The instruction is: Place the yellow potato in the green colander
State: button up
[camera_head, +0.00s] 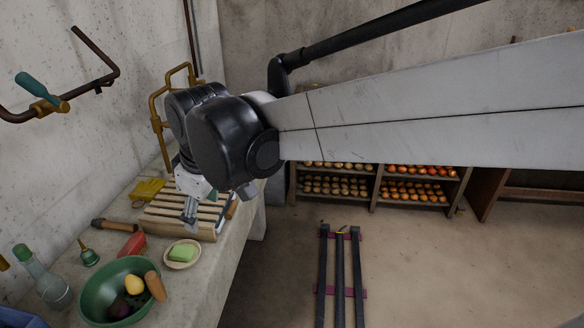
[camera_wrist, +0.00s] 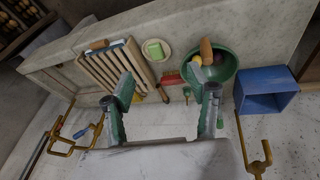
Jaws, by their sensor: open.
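The green colander (camera_head: 92,298) stands on the stone counter at the lower left. A yellow potato (camera_head: 134,285) lies inside it, near a dark purple item (camera_head: 119,309). An oblong brown item (camera_head: 155,286) overlaps its right rim. The wrist view shows the colander (camera_wrist: 228,72) beyond the right finger, with the yellow potato (camera_wrist: 197,60) partly visible. My gripper (camera_head: 189,213) is over the slatted wooden rack in the head view, apart from the colander. In the wrist view, my gripper (camera_wrist: 167,92) has its fingers wide apart and nothing between them.
A slatted rack (camera_head: 168,218), a green soap on a dish (camera_head: 182,254), a red brush (camera_head: 132,245) and a green bottle (camera_head: 42,275) share the counter. A blue box (camera_wrist: 266,88) stands beside the colander. Pipes (camera_head: 90,80) project from the wall.

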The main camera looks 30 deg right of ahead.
jog(key=s+d+f+m+t+h, duration=0.1)
jog(key=s+d+f+m+t, duration=0.1)
jog(key=s+d+m, duration=0.7)
jog(key=s+d+t, duration=0.1)
jog(key=s+d, duration=0.2)
jog(key=s, duration=0.1)
jog(key=shift+d+f+t, duration=0.15)
jog(key=shift+d+t, duration=0.1)
jog(key=shift+t, duration=0.05)
